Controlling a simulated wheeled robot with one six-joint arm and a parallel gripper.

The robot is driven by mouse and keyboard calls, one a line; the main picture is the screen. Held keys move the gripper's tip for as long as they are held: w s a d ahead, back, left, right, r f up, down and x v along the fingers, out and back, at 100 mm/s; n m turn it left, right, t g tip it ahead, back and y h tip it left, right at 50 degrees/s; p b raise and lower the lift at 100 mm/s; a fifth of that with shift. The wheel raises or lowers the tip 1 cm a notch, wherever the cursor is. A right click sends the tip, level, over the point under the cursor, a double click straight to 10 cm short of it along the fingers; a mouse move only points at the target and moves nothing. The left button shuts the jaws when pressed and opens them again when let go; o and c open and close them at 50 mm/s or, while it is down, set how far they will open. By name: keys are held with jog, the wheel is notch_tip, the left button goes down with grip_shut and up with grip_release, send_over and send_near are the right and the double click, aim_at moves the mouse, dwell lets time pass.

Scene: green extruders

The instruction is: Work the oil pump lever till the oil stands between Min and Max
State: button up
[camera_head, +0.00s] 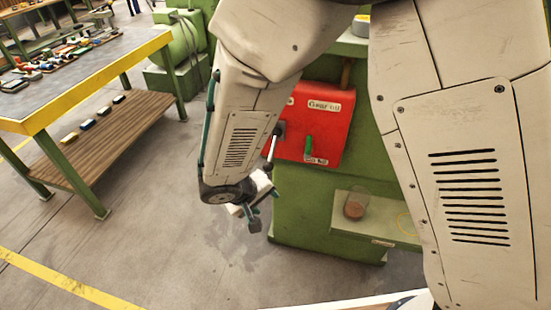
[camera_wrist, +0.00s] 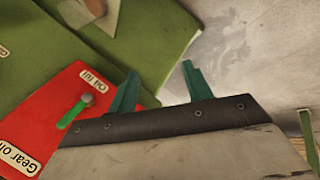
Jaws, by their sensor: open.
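The red box (camera_head: 326,125) on the green machine bears a label that seems to read "Gear oil" and a green handle (camera_head: 309,146) on its front. A metal rod with a dark end (camera_head: 272,146), perhaps the pump lever, stands at the box's left edge, partly behind my arm. My gripper (camera_head: 252,212) is low in front of the machine, open and empty, apart from the rod. In the wrist view the teal fingers (camera_wrist: 160,87) are spread, and the red box (camera_wrist: 52,128) with the green handle (camera_wrist: 74,113) lies to their left. No Min or Max mark or oil level can be made out.
The green machine base (camera_head: 310,215) has a ledge with a brown round thing (camera_head: 354,206) on it. A workbench (camera_head: 85,85) with a lower wooden shelf stands at left. The grey floor (camera_head: 150,235) between is clear.

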notch_tip(320, 180, down, 3)
jog(key=s+d+n+t+h, duration=0.1)
jog(key=d+n+t+h, duration=0.15)
jog(key=n, duration=0.25)
jog(key=n+t, duration=1)
jog(key=n, duration=0.7)
send_near(271, 162)
jog(key=w+f, duration=0.2)
jog(key=w, duration=0.1)
jog(key=shift+w+d+r+n+h, duration=0.2)
jog(key=shift+d+r+n+h, duration=0.1)
jog(key=shift+r+n, duration=0.15)
jog(key=x, duration=0.7)
jog(key=shift+w+d+f, duration=0.15)
jog(key=shift+w, duration=0.15)
jog(key=shift+c, duration=0.3)
grip_shut()
